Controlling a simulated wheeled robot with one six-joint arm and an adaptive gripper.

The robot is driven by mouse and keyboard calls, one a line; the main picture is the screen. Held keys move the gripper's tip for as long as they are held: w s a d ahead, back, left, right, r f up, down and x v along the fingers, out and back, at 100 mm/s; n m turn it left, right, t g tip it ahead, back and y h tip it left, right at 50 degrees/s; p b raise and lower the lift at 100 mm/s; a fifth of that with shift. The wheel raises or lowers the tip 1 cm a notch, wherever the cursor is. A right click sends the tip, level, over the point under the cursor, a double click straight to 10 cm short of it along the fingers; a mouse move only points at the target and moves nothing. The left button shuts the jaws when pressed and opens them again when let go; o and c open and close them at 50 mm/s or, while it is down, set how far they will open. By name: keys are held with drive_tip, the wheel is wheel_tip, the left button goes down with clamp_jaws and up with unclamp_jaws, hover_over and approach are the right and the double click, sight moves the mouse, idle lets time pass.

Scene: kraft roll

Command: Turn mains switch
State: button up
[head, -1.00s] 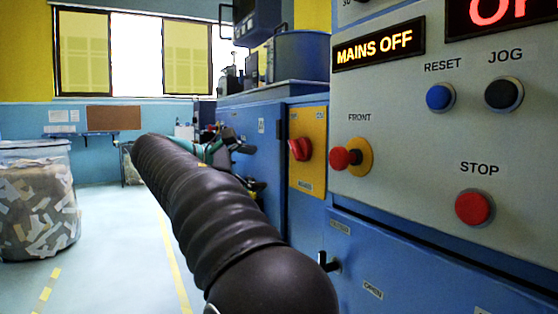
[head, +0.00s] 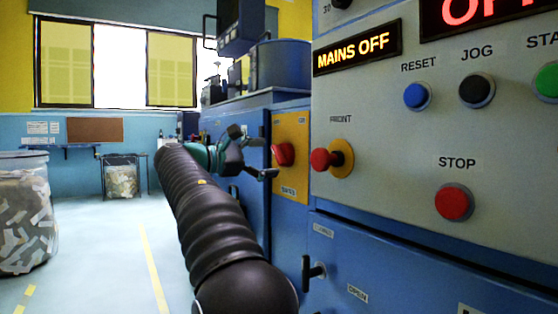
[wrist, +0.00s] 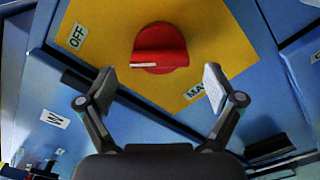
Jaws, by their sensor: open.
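The mains switch (head: 284,154) is a red rotary knob on a yellow plate (head: 291,118) on the side of the blue cabinet. In the wrist view the red knob (wrist: 160,48) shows a white mark at its left end, with an "OFF" label to its left and a partly hidden label below right. My gripper (head: 262,158) is just left of the knob in the head view. In the wrist view its two open fingers (wrist: 157,84) stand apart, one on each side of and below the knob, with nothing between them. A lit sign (head: 357,52) reads "MAINS OFF".
The grey panel carries a red front button (head: 322,160), a stop button (head: 454,202), and reset (head: 417,96) and jog (head: 476,90) buttons close to the right. A black handle (head: 313,270) sticks out below. Clear floor lies left, beside a scrap bin (head: 25,215).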

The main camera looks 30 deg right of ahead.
sight(278, 157)
drive_tip(key=shift+s+d, duration=0.1)
drive_tip(key=shift+d, duration=1.75)
drive_tip(key=shift+c, duration=0.3)
drive_tip(key=c, duration=1.1)
